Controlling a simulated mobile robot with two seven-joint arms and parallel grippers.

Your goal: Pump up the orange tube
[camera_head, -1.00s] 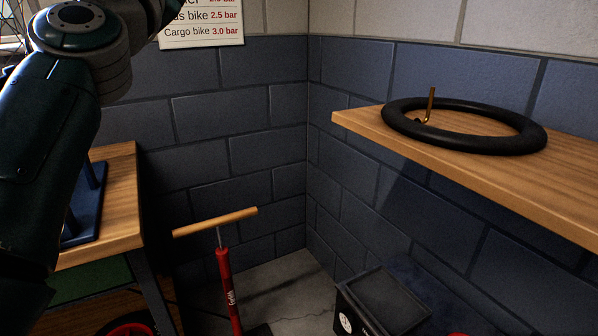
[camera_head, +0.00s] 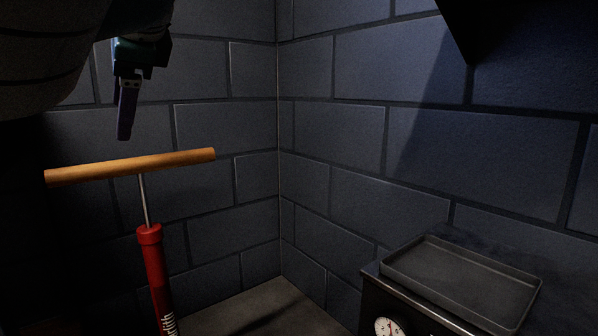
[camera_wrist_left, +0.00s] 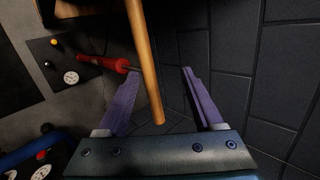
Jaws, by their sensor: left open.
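The red floor pump (camera_head: 153,262) stands upright with its rod raised and a wooden crossbar handle (camera_head: 130,166) on top. My left gripper (camera_head: 125,136) hangs just above the handle, fingers pointing down. In the left wrist view the handle (camera_wrist_left: 146,60) runs lengthwise between the two open purple fingers (camera_wrist_left: 161,74), with the red pump barrel (camera_wrist_left: 104,62) beyond it. No grip on the handle shows. The orange tube is in neither view now. My right gripper is not in view.
A dark box with a shallow grey tray (camera_head: 462,282) on top and a white dial (camera_head: 389,327) stands at lower right. Dark block walls (camera_head: 360,90) meet in a corner behind the pump. A dark shelf underside (camera_head: 530,45) juts in at upper right.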

